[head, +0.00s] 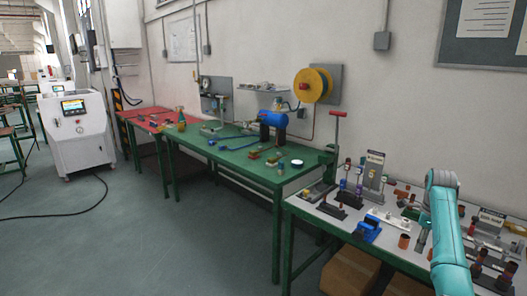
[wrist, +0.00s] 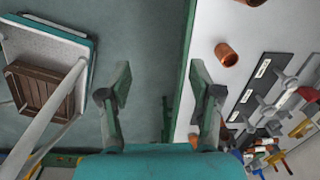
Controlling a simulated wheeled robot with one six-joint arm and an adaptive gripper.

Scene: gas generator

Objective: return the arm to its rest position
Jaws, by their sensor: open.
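My gripper (wrist: 160,84) is open in the wrist view, its two dark green fingers spread wide with nothing between them. Behind the gap are grey floor and the green edge of a white-topped table (wrist: 185,110). My teal arm reaches over the right-hand table (head: 305,208) in the head view. My gripper cannot be made out in that view.
Two copper fittings (wrist: 227,54) and dark racks of tools (wrist: 262,85) lie on the table right of my gripper. A brown wooden crate (wrist: 38,88) is at left. The head view shows a blue vise (head: 368,230), a green workbench (head: 222,151) and open floor (head: 120,225).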

